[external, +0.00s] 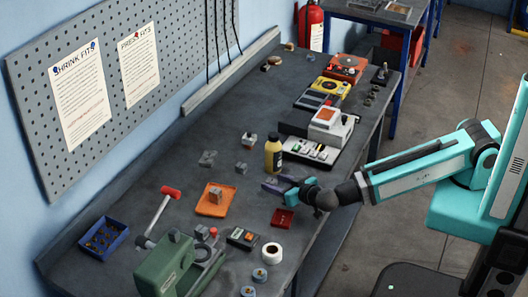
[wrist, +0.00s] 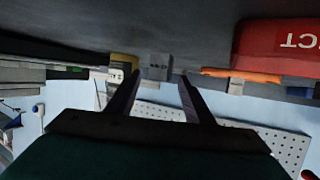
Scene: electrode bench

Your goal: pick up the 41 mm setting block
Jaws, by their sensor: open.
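My gripper (external: 268,184) is low over the bench, pointing toward the pegboard wall, with its jaws open and empty. In the wrist view, which is upside down, a grey block (wrist: 157,66) with a small marking shows just beyond the gap between the fingertips (wrist: 158,76). The marking is too small to read, so I cannot tell if this is the 41 mm block. In the external view, small grey blocks stand on the bench, one (external: 241,168) ahead of the gripper, another (external: 208,158) farther left, and one (external: 249,139) farther back.
A yellow bottle (external: 273,155) stands close beside the gripper. A red tray (external: 283,219) lies on its other side; its lettering shows in the wrist view (wrist: 283,44). An orange tray (external: 229,207) holds a grey block. A green machine (external: 170,265) stands at the front.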

